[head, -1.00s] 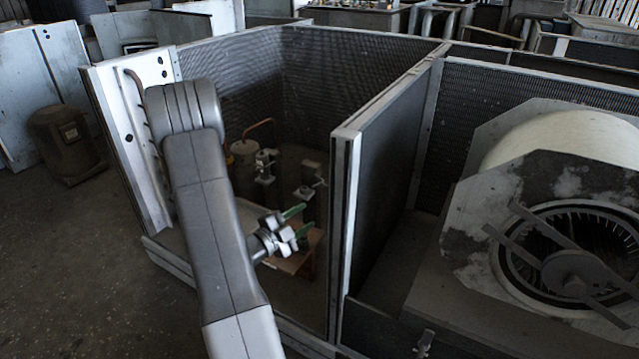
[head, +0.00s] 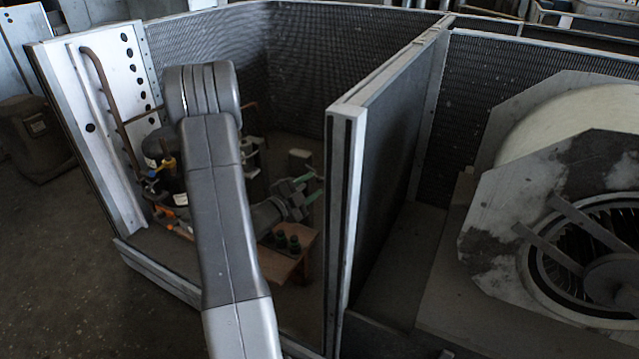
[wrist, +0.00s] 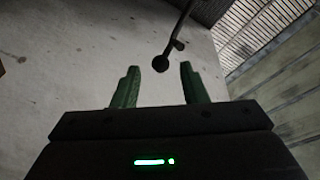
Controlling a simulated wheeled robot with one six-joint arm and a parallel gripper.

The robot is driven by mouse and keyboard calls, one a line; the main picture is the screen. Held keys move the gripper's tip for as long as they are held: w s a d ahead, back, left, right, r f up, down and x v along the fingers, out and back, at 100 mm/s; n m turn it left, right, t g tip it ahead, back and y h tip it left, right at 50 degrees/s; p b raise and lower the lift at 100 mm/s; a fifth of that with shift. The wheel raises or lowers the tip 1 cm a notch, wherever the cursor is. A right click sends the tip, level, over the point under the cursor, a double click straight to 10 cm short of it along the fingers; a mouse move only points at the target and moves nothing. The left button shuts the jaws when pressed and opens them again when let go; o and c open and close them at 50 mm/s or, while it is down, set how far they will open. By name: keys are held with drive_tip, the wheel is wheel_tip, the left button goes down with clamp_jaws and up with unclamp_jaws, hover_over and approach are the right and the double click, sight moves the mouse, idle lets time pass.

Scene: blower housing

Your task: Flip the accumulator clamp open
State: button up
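My gripper (head: 312,188) reaches into the left bay of the metal housing in the head view. Its two green fingers stand apart with nothing between them, as the wrist view (wrist: 159,84) also shows. A dark thin rod with a rounded end (wrist: 160,63) shows beyond the fingertips in the wrist view, close to the line between them; I cannot tell whether it is part of the accumulator clamp. A dark tank with yellow and blue fittings (head: 155,147) stands left of my arm. I cannot make out the clamp in the head view, and my arm hides part of the bay.
A divider panel (head: 385,160) stands close right of my gripper. A large blower (head: 580,190) fills the right bay. A wooden stand (head: 285,262) with several dark green-topped items is below the gripper. A perforated side panel (head: 100,130) bounds the left. Open floor (head: 70,260) lies outside.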

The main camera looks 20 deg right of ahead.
sight(320, 180)
drive_tip(key=shift+b+x, duration=0.3)
drive_tip(key=shift+x, duration=1.85)
drive_tip(key=shift+c, duration=0.5)
clamp_jaws()
